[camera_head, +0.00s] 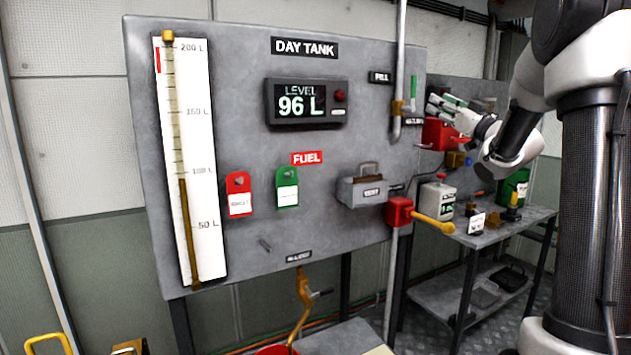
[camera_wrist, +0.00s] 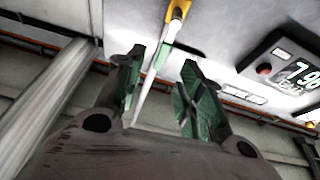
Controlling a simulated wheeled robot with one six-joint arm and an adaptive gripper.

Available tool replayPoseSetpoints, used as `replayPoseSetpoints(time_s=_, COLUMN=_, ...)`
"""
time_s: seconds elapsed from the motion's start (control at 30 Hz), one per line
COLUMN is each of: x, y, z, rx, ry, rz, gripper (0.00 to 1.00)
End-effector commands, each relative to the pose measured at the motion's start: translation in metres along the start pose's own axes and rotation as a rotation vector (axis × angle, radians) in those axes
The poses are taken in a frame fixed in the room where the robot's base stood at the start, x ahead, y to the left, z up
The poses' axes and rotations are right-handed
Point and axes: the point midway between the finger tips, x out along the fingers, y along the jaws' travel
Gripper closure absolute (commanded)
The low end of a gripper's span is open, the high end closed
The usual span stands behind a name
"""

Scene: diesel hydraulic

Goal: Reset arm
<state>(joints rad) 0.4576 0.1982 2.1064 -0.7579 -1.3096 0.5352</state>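My gripper (camera_head: 447,104) is at the end of my arm on the right of the head view, in front of the panel's right edge and close to the red box (camera_head: 440,134). In the wrist view my gripper (camera_wrist: 162,75) has its two green-padded fingers spread apart. I see nothing held between them. A thin pale strip and a yellow fitting (camera_wrist: 177,12) show in the gap and beyond it. The exact clearance to the red box cannot be told.
The day tank panel (camera_head: 225,65) carries a level display (camera_head: 306,102) reading 96 L, a sight gauge (camera_head: 206,140), red and green tags and a red valve with a yellow handle (camera_head: 432,222). A vertical pipe (camera_head: 400,60) runs beside my gripper. A workbench (camera_head: 500,232) holds several items.

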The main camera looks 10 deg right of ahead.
Motion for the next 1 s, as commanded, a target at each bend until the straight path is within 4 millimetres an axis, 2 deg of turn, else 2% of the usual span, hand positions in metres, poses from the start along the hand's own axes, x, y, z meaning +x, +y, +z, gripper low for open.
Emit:
replayPoseSetpoints(time_s=0.07, x=-0.003, y=0.016, z=0.020, rx=-0.030, ry=-0.084, rz=0.065, gripper=0.62)
replayPoseSetpoints(time_s=0.17, x=-0.025, y=0.050, z=0.071, rx=-0.061, ry=-0.284, rz=0.216, gripper=0.62)
replayPoseSetpoints(time_s=0.2, x=-0.042, y=0.063, z=0.095, rx=-0.066, ry=-0.383, rz=0.284, gripper=0.62)
replayPoseSetpoints(time_s=0.27, x=-0.076, y=0.078, z=0.123, rx=-0.073, ry=-0.545, rz=0.391, gripper=0.62)
replayPoseSetpoints(time_s=0.3, x=-0.100, y=0.082, z=0.136, rx=-0.072, ry=-0.650, rz=0.452, gripper=0.62)
replayPoseSetpoints(time_s=0.37, x=-0.138, y=0.078, z=0.150, rx=-0.062, ry=-0.805, rz=0.527, gripper=0.62)
replayPoseSetpoints(time_s=0.4, x=-0.164, y=0.070, z=0.157, rx=-0.048, ry=-0.907, rz=0.566, gripper=0.62)
replayPoseSetpoints(time_s=0.47, x=-0.204, y=0.049, z=0.163, rx=-0.020, ry=-1.057, rz=0.609, gripper=0.62)
replayPoseSetpoints(time_s=0.5, x=-0.230, y=0.030, z=0.164, rx=0.004, ry=-1.155, rz=0.626, gripper=0.62)
replayPoseSetpoints(time_s=0.57, x=-0.269, y=-0.003, z=0.162, rx=0.048, ry=-1.294, rz=0.636, gripper=0.62)
replayPoseSetpoints(time_s=0.6, x=-0.293, y=-0.028, z=0.158, rx=0.080, ry=-1.377, rz=0.631, gripper=0.62)
replayPoseSetpoints(time_s=0.67, x=-0.326, y=-0.066, z=0.151, rx=0.128, ry=-1.488, rz=0.610, gripper=0.62)
replayPoseSetpoints(time_s=0.7, x=-0.346, y=-0.093, z=0.145, rx=0.159, ry=-1.553, rz=0.585, gripper=0.62)
replayPoseSetpoints(time_s=0.8, x=-0.391, y=-0.160, z=0.128, rx=0.231, ry=-1.674, rz=0.501, gripper=0.62)
replayPoseSetpoints(time_s=0.9, x=-0.415, y=-0.205, z=0.114, rx=0.263, ry=-1.693, rz=0.422, gripper=0.62)
replayPoseSetpoints(time_s=1.0, x=-0.414, y=-0.224, z=0.103, rx=0.239, ry=-1.622, rz=0.368, gripper=0.62)
